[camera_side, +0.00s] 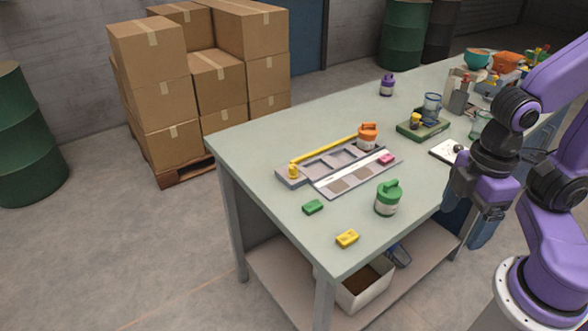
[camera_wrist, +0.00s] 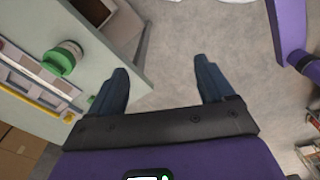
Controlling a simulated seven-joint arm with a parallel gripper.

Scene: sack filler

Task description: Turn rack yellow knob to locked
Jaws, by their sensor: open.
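A grey rack (camera_side: 318,186) lies on the workbench, with shallow compartments and a yellow bar (camera_side: 328,151) along its back edge. A yellow knob (camera_side: 293,170) stands upright at the rack's left end, by the end of that bar. I cannot tell from its look whether it is locked. My gripper (camera_side: 471,208) is open and empty at the bench's right front side, well away from the knob. In the wrist view my gripper (camera_wrist: 161,82) points at the floor beside the bench.
A green-lidded jar (camera_side: 388,199), green block (camera_side: 313,207) and yellow block (camera_side: 347,239) stand in front. A green base (camera_side: 413,131) holds another yellow piece and glass. The bench's left end is clear.

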